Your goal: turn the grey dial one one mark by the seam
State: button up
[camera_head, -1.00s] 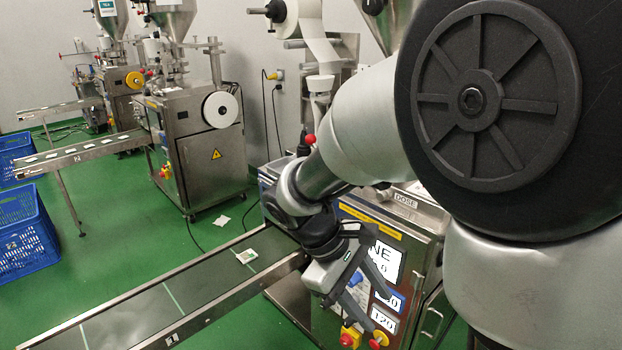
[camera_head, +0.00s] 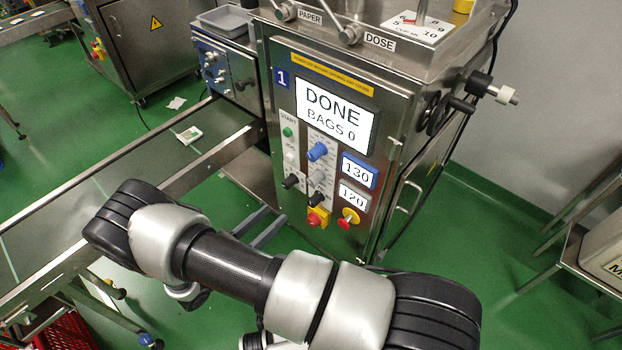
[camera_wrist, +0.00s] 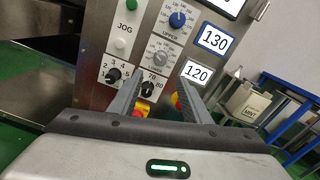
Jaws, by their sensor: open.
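The grey dial (camera_head: 318,177) is on the front panel of packer 1, below a blue dial (camera_head: 317,152). In the wrist view the grey dial (camera_wrist: 160,57) sits inside a printed ring of marks, with the blue dial above it and a black knob (camera_wrist: 148,89) below it. Its exact pointer setting is too small to read. My gripper (camera_wrist: 162,80) is open and empty, its fingers pointing at the panel below the grey dial and apart from it. In the head view my gripper's fingers (camera_head: 276,213) show low in front of the machine.
The screen (camera_head: 334,115) reads DONE, BAGS 0. Displays beside the dials read 130 (camera_head: 359,171) and 120 (camera_head: 353,196). A red button (camera_head: 347,222) and a red-yellow switch (camera_head: 317,217) are below. A conveyor (camera_head: 120,185) runs to the left.

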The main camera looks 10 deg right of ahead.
aim_at(310, 183)
jog(key=b+x, duration=0.1)
jog(key=x, duration=1.6)
jog(key=shift+b, duration=0.35)
jog(key=c, duration=1.1)
jog(key=shift+o, duration=0.3)
jog(key=shift+m, duration=0.4)
jog(key=shift+s+m+b, duration=0.1)
jog(key=shift+m+b, duration=0.35)
jog(key=shift+m, duration=1.95)
jog(key=o, duration=1)
